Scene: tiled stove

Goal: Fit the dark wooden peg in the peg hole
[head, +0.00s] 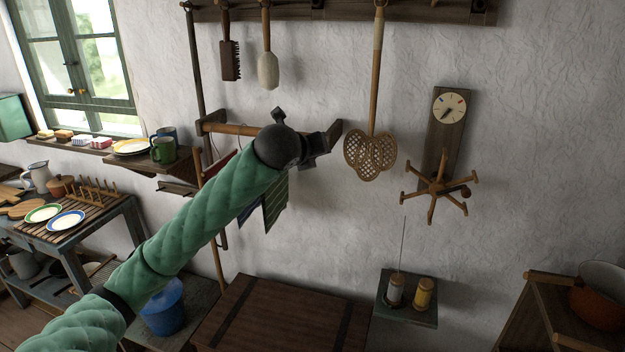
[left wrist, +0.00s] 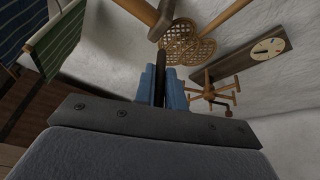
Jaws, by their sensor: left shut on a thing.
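My left gripper (head: 328,138) is raised in front of the white wall, between the towel rack and the wicker beater. In the left wrist view its blue fingers (left wrist: 162,88) are shut on the dark peg (left wrist: 158,88), a slim dark rod pointing away from the hand. The rod's far part overlaps the beater in that view; I cannot tell the gap between them. In the head view the hand hides the peg. I cannot make out the peg hole for certain in either view. My right gripper is not in view.
The wicker beater (head: 370,155) hangs beside the hand. A clock board (head: 440,135) and a spoked wooden hanger (head: 437,188) are to its right. A towel rack (head: 232,128) is behind my arm. A rail (head: 345,12) with hanging brushes runs above. A chest (head: 285,315) stands below.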

